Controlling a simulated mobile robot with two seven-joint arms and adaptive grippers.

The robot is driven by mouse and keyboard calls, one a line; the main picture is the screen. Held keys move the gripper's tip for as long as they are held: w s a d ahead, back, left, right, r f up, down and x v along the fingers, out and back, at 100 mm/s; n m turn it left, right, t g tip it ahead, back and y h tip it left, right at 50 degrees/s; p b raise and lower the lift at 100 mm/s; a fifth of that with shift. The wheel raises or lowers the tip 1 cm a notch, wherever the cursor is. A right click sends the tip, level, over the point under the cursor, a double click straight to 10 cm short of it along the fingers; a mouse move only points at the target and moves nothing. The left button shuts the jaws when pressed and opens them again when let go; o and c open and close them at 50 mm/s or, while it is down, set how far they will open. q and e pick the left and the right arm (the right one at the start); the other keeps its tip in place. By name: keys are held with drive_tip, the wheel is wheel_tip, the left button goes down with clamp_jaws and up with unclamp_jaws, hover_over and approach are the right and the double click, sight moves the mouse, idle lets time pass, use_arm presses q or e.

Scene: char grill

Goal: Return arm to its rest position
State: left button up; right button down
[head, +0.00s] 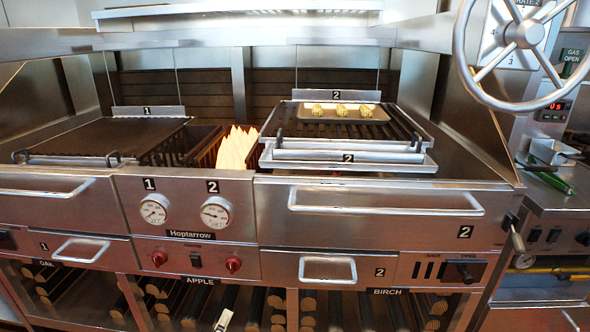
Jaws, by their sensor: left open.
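My left gripper (223,320) shows only as a small pale tip at the bottom edge of the head view, low in front of the wood store under the grill. It is open, and I see nothing between its fingers. Most of it and its arm are out of the picture. It is well below the drawers and apart from the grill tops. My right gripper is not in view.
The steel char grill (185,250) fills the view. Grate 2 (290,125) carries a tray (312,116) with three yellowish pieces. Flames (236,148) rise between the grates. Drawer handles (385,204) stick out in front. A handwheel (523,34) hangs at upper right.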

use_arm(q)
drive_tip(key=s+f+m+g+p, duration=0.2)
drive_tip(key=s+m, duration=0.6)
drive_tip(key=s, duration=0.4)
drive_tip(key=s+f+m+g+p, duration=0.2)
drive_tip(key=s+f+m+g, duration=0.2)
drive_tip(key=s+m, duration=0.4)
drive_tip(key=s, duration=0.5)
drive_tip(key=shift+s+d+p, duration=0.3)
drive_tip(key=shift+d+p, duration=0.05)
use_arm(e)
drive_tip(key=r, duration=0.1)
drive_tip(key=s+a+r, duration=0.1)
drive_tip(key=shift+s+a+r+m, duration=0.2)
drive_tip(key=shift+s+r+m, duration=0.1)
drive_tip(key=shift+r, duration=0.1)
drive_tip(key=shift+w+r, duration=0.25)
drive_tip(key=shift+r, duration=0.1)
use_arm(q)
drive_tip(key=shift+c, duration=0.4)
